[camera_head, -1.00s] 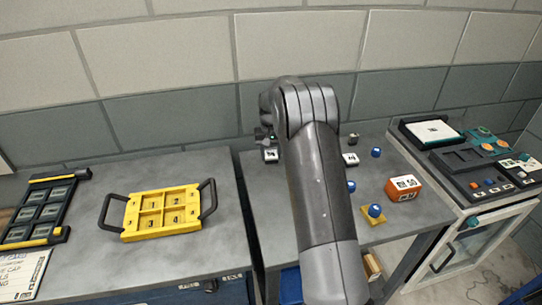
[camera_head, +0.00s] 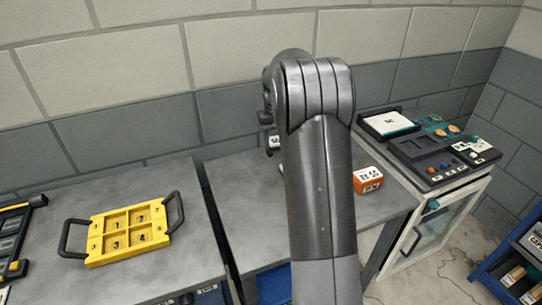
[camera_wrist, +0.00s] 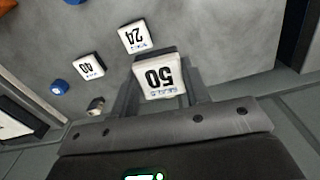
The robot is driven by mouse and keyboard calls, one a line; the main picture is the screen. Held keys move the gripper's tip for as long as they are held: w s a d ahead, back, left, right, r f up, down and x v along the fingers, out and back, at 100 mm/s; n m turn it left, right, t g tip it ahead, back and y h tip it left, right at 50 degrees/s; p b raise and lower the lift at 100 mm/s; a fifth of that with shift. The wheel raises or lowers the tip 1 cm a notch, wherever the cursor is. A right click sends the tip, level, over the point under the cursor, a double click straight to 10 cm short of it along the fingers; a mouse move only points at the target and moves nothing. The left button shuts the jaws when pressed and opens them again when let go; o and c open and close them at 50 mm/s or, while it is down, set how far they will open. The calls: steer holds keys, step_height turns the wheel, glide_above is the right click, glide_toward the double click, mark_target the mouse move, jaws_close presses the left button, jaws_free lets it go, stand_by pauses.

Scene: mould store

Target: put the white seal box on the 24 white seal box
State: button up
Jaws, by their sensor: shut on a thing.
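My gripper (camera_wrist: 160,76) is shut on a white seal box marked 50 (camera_wrist: 160,78) in the wrist view, with a finger on each side of it. The white seal box marked 24 (camera_wrist: 138,36) is just beyond it on the grey table, slightly left in the picture. The held box appears apart from it, but the height between them is hard to tell. In the head view my arm hides most of this area. Part of a white box (camera_head: 274,141) shows left of the arm; its number is unclear.
An orange box (camera_head: 368,180) stands right of my arm. A yellow tray (camera_head: 103,220) with black handles lies on the left table. A dark panel (camera_head: 440,150) stands at right.

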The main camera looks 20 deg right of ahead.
steer(key=s+d+r+n, duration=0.1)
steer(key=s+d+r, duration=0.1)
steer(key=s+d, duration=0.85)
steer(key=w+a+f, duration=0.4)
steer(key=w, duration=0.1)
steer(key=w+a+f, duration=0.2)
steer(key=w, duration=0.1)
steer(key=shift+w+a+f, duration=0.2)
steer(key=shift+w+a, duration=0.05)
steer(key=shift+f, duration=2)
steer(key=shift+f, duration=0.1)
steer(key=o, duration=1)
